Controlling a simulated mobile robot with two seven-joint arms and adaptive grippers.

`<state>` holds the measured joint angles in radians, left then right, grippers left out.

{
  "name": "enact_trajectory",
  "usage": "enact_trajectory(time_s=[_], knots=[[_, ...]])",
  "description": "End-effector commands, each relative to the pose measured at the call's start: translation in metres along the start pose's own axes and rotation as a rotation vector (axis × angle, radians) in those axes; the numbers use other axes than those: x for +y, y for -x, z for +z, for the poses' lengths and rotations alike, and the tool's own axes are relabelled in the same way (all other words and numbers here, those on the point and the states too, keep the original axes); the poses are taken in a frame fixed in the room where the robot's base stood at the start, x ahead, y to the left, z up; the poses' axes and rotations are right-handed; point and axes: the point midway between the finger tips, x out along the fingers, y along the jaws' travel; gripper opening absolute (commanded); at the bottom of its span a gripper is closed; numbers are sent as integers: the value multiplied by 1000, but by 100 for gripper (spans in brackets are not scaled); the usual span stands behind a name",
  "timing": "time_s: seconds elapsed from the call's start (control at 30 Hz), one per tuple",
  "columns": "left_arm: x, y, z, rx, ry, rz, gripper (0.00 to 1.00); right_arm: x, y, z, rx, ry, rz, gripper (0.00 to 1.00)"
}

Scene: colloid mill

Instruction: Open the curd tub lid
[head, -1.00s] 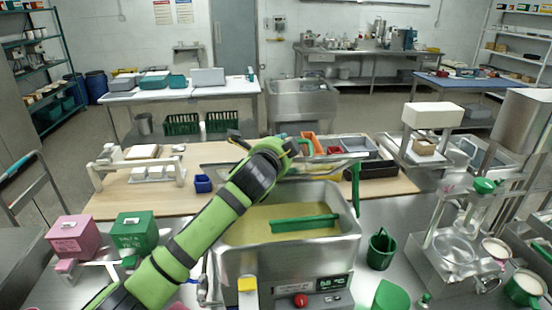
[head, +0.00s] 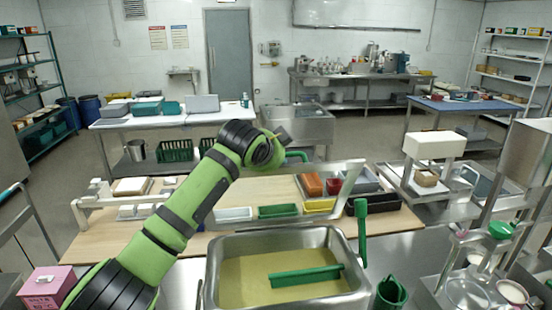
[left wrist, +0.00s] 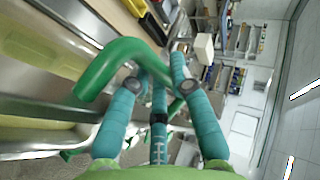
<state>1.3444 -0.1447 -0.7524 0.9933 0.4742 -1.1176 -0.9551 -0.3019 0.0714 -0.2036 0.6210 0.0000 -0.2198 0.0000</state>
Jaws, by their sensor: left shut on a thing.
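The curd tub (head: 215,262) is a steel vat with yellowish contents, open at the top in the head view. A green curved handle (head: 297,155) shows at the lid's upper edge. My left gripper (head: 283,136) is by this handle. In the left wrist view its teal fingers (left wrist: 160,84) are shut around the green handle bar (left wrist: 108,68). My right gripper is not in view.
A green upright lever (head: 361,230) stands at the tub's right rim. A green jug (head: 390,292) is right of the tub, and a pink box (head: 46,288) is at the left.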

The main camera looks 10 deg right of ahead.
Motion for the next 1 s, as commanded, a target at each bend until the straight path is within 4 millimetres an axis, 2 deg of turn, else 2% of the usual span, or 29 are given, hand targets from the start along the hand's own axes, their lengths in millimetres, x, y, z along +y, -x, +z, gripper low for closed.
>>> enact_trajectory(time_s=[0.03, 0.17, 0.2, 0.27, 0.57, 0.73, 1.0], knots=[[-10, 4, 0, 6, 11, -29, 0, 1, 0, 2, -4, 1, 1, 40], [-10, 4, 0, 5, 11, -29, 0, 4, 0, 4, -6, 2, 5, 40], [-10, 4, 0, 5, 11, -29, 25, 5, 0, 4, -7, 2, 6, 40], [-10, 4, 0, 5, 10, -29, 46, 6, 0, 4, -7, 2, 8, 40], [-11, 11, 0, 6, 9, -31, 46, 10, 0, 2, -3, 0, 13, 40], [-11, 32, 0, 6, 7, -32, 46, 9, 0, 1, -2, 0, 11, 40], [-5, 80, 0, 3, 3, -17, 46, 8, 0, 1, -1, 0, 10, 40]])
